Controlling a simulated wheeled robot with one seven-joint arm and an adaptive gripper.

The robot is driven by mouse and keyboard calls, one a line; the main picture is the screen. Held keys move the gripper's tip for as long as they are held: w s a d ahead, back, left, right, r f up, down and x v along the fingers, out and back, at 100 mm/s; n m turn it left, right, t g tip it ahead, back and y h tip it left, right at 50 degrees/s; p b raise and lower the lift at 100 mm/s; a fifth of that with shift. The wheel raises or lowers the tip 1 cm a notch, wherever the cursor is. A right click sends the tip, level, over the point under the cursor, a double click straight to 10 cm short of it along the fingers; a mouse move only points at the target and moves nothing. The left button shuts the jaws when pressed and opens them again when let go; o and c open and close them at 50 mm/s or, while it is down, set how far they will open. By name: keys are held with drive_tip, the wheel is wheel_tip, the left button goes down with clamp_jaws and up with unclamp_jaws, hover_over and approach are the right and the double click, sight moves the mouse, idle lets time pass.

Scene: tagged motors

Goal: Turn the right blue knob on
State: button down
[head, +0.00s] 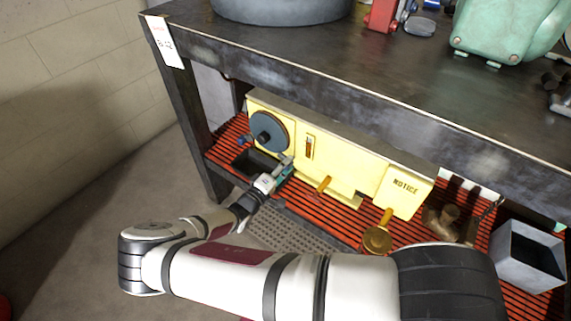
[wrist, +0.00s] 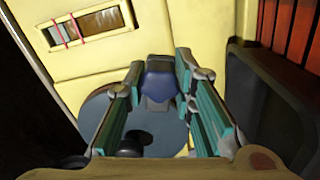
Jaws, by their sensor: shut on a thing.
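A yellow box-like machine (head: 320,155) stands on the lower shelf of the bench, with a round grey-blue disc (head: 269,132) on its left part. A small blue knob (head: 243,140) shows at the left edge of the disc. My gripper (head: 288,164) is at the machine's lower front, right of and below the disc. In the wrist view, its teal-padded fingers are on both sides of a dark blue knob (wrist: 162,84) and shut on it. This knob is hidden by the fingers in the head view. The disc (wrist: 150,135) also shows below it in the wrist view.
An orange-yellow lever (head: 323,187) and a brass round part (head: 377,238) stick out to the right of my gripper. A grey open box (head: 527,256) is at far right. The bench top (head: 330,60) overhangs the shelf. Open floor lies at left.

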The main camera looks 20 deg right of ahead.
drive_tip(key=shift+s+f+m+p, duration=0.15)
drive_tip(key=shift+m+p, duration=0.3)
drive_tip(key=shift+m, duration=0.35)
idle(2.5)
drive_tip(key=c, duration=1.3)
unclamp_jaws()
drive_tip(key=shift+s+a, duration=0.15)
drive_tip(key=shift+a, duration=0.3)
drive_tip(key=v, duration=1.1)
drive_tip(key=shift+c, duration=0.2)
